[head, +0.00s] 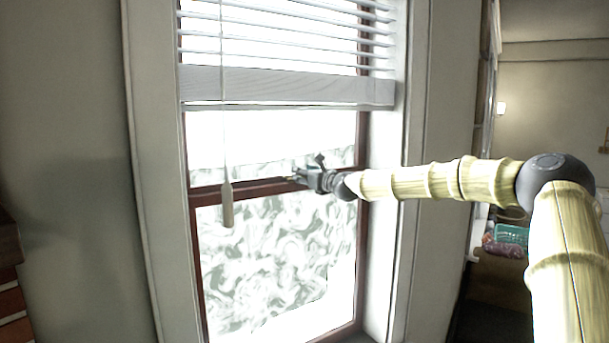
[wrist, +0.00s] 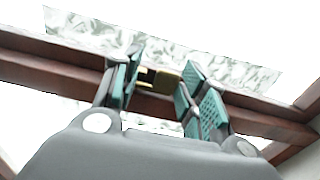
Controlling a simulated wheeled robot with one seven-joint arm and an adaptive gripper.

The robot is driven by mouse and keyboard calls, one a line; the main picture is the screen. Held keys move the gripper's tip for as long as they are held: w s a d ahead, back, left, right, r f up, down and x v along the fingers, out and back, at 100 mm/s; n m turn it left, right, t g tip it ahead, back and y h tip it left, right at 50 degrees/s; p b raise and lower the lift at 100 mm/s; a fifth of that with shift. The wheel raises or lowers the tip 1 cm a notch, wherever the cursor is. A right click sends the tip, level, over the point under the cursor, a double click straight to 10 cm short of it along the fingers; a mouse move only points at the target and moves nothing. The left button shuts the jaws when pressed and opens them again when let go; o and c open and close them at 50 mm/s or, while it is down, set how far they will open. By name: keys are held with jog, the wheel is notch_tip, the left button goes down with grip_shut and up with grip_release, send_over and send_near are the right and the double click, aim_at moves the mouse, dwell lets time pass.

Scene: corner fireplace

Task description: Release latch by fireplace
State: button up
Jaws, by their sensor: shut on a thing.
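The window latch (wrist: 160,78) is a small brass-coloured piece on the dark red-brown middle rail of the window (wrist: 60,66). In the wrist view it sits between the two fingers of my gripper (wrist: 158,82), which is shut on it. In the head view my gripper (head: 296,177) is at the middle rail (head: 258,187), reaching in from the right. There the latch is mostly hidden by the fingers, and only a tiny part may show at their tips.
White blinds (head: 285,84) hang over the upper window. A pull cord with a wooden handle (head: 227,205) hangs in front of the glass, left of my gripper. The white window frame (head: 413,150) stands on the right. A teal basket (head: 511,235) is farther right.

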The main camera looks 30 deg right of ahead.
jog(key=shift+s+r+m+h+b, duration=0.1)
jog(key=shift+m+h+b, duration=0.2)
jog(key=shift+h+b, duration=0.2)
jog(key=shift+s+a+m+g+h+b, duration=0.2)
jog(key=shift+a+m+g+h+b, duration=0.75)
jog(key=shift+m+g+h+b, duration=2.05)
jog(key=shift+s+a+m+g+h+b, duration=0.15)
jog(key=shift+a+m+g+h+b, duration=0.75)
jog(key=shift+m+g+h+b, duration=2.15)
jog(key=shift+s+a+m+g+h+b, duration=0.2)
jog(key=shift+a+m+g+h+b, duration=0.75)
jog(key=shift+m+g+h+b, duration=2)
jog(key=shift+n+t+y+b, duration=0.5)
jog(key=shift+n+t+b, duration=0.4)
jog(key=shift+b, duration=0.15)
jog(key=o, duration=1)
jog(key=shift+d+n+t, duration=0.1)
jog(key=shift+n+t, duration=0.2)
jog(key=shift+t, duration=0.2)
